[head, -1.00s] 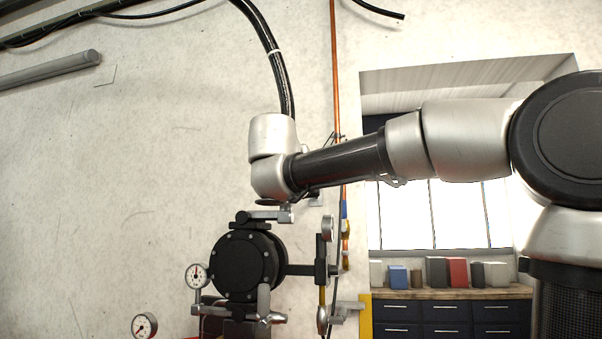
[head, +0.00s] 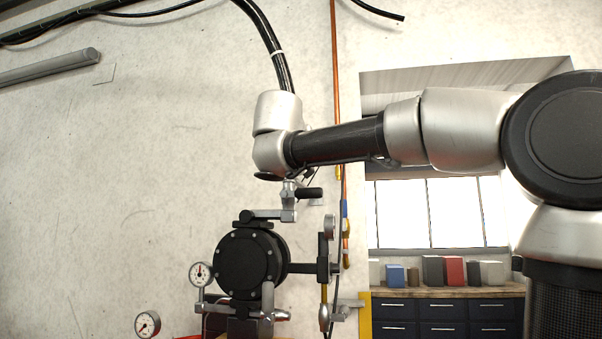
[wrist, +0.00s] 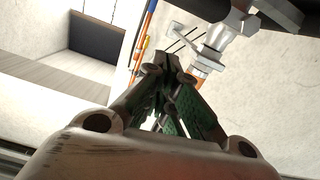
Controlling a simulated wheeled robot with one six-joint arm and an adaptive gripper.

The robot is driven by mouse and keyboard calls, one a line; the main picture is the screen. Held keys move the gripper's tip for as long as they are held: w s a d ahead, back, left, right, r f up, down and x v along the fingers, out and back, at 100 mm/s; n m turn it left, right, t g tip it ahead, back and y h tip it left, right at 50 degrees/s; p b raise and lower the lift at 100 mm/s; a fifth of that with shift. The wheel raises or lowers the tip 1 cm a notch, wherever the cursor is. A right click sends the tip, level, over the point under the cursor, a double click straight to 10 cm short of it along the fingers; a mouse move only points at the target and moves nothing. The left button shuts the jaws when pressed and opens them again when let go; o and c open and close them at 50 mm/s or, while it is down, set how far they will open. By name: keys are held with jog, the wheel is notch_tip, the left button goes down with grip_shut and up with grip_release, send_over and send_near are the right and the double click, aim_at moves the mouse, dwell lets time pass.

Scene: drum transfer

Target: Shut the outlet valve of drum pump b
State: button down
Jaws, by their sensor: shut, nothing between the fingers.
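One drum pump (head: 248,262), with a round black body and silver fittings, stands low in the middle of the head view. No letter on it can be read. On its top outlet pipe a silver valve (head: 288,189) carries a dark handle (head: 308,193) that points right, roughly level. In the wrist view my gripper (wrist: 168,62) is shut and empty. A silver fitting (wrist: 215,47) lies just beyond and right of its fingertips; I cannot tell whether they touch.
Two gauges (head: 200,274) (head: 148,324) stand left of the pump. An upright pipe assembly (head: 324,262) stands close on its right, before an orange wall pipe (head: 335,70). A black hose (head: 268,38) hangs above my wrist.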

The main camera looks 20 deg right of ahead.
jog(key=v, duration=0.9)
jog(key=shift+s+f, duration=0.2)
jog(key=shift+f, duration=0.05)
jog(key=shift+a, duration=0.1)
notch_tip(320, 180, down, 10)
jog(key=w+a+n+g+y, duration=0.1)
jog(key=w+a+n+y, duration=0.1)
jog(key=n+y, duration=0.35)
jog(key=s+d+f+n+g+y, duration=0.1)
jog(key=s+d+f+n+g, duration=0.15)
jog(key=f, duration=0.75)
jog(key=s+d+f+n+g+y, duration=0.1)
jog(key=s+f+n+g, duration=0.2)
jog(key=f, duration=0.7)
jog(key=s+d+f+m+g+y, duration=0.1)
jog(key=s+d+f+m, duration=0.1)
jog(key=s+d+f, duration=0.2)
jog(key=s+d+f+m+g+y, duration=0.2)
jog(key=s+d+f, duration=0.3)
jog(key=s+f, duration=0.5)
notch_tip(320, 180, down, 3)
jog(key=shift+m, duration=0.4)
